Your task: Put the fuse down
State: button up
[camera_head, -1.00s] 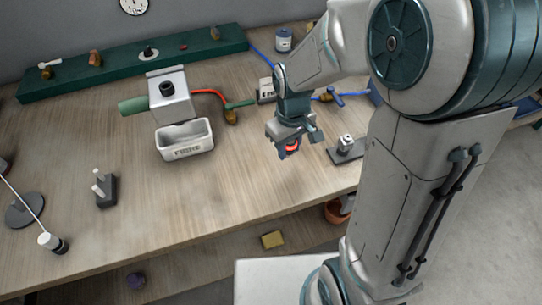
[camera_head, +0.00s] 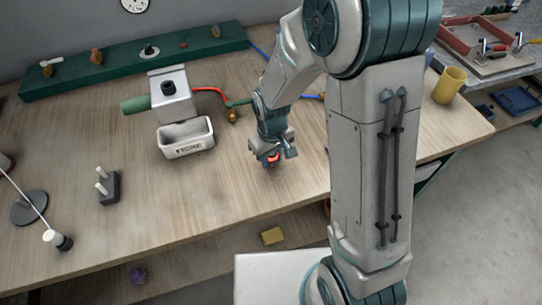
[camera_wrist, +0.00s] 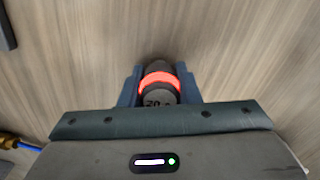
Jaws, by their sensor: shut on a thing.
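The fuse (camera_wrist: 160,87) is a dark cylinder with a glowing red-orange band and faint markings on its near end. My gripper (camera_wrist: 158,90) is shut on it, one blue-grey finger on each side. In the head view my gripper (camera_head: 271,157) is low over the wooden bench (camera_head: 225,180), right of the white bin, and the red of the fuse (camera_head: 273,158) shows between the fingers. I cannot tell whether the fuse touches the bench.
A white bin (camera_head: 187,148) stands under a grey box unit (camera_head: 172,100) with a green handle. A dark block with two white pegs (camera_head: 108,188) is at the left. A yellow cup (camera_head: 449,86) is at the right. The bench between block and gripper is clear.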

jog(key=shift+f, duration=0.15)
jog(key=o, duration=1.1)
jog(key=shift+c, duration=0.2)
